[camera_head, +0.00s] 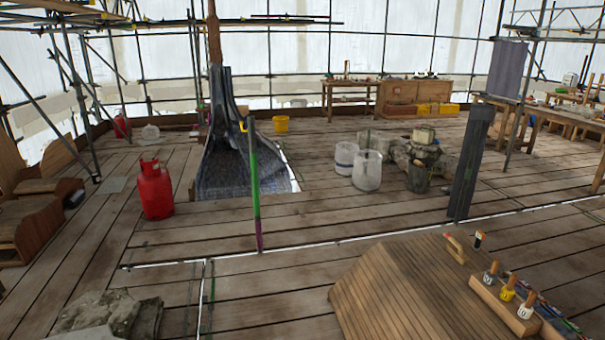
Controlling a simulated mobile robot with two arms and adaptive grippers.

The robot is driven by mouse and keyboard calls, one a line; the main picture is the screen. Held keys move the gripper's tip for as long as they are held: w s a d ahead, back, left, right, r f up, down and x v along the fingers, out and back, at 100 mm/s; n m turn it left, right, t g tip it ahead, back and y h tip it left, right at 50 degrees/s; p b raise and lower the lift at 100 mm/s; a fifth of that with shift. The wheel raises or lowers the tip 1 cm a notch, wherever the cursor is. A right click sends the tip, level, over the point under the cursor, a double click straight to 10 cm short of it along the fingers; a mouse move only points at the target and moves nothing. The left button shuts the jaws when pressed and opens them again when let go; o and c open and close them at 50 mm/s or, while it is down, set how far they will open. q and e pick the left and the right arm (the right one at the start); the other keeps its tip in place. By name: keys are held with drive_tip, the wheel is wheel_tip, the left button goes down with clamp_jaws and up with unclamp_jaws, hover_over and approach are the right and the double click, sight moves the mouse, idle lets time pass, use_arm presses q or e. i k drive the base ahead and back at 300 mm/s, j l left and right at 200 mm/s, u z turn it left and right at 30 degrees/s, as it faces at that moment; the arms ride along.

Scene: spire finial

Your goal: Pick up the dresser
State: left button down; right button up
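Neither of my grippers shows in the head view. A light wooden tool (456,248) lies on the far edge of the sloped slatted wooden form at the front right; it may be the dresser, but it is too small to be sure. A second small tool with a wooden handle and dark head (479,239) is just right of it. Several handled tools with white and yellow numbered tags stand along a wooden rack (490,297) on the form's right side. I cannot tell whether one of these is the dresser.
The slatted form (400,285) fills the front right. A stone block (110,315) is at the front left. A red gas cylinder (155,190), a dark upright post (470,165), a green-purple pole (254,190) and buckets (366,170) stand on the plank floor. Planks left of the form are mostly clear.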

sight(456, 250)
drive_tip(key=i+u, duration=0.25)
drive_tip(key=i, duration=1.85)
